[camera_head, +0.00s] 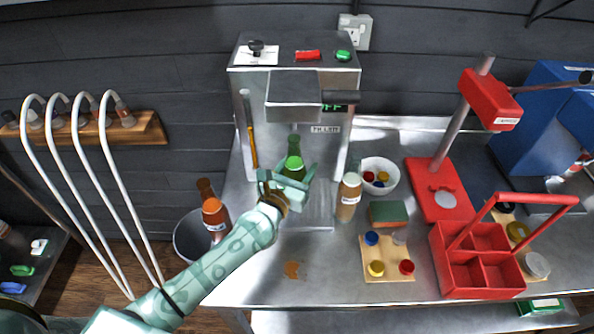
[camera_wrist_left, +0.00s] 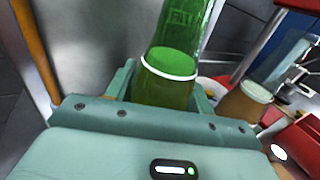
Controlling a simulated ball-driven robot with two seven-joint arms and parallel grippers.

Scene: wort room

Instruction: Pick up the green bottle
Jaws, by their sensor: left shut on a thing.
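The green bottle (camera_head: 293,165) stands upright at the front of the steel filling machine, beneath its head. My left gripper (camera_head: 289,176) reaches in from the lower left and is shut on the green bottle. In the left wrist view the bottle (camera_wrist_left: 168,85) rises between the two fingers (camera_wrist_left: 163,88), with a white ring around it. Its lower part is hidden behind the gripper. My right gripper is not in view.
The steel machine (camera_head: 250,130) stands behind the bottle. A red crate (camera_head: 478,289) and a red capper (camera_head: 450,205) stand further right.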

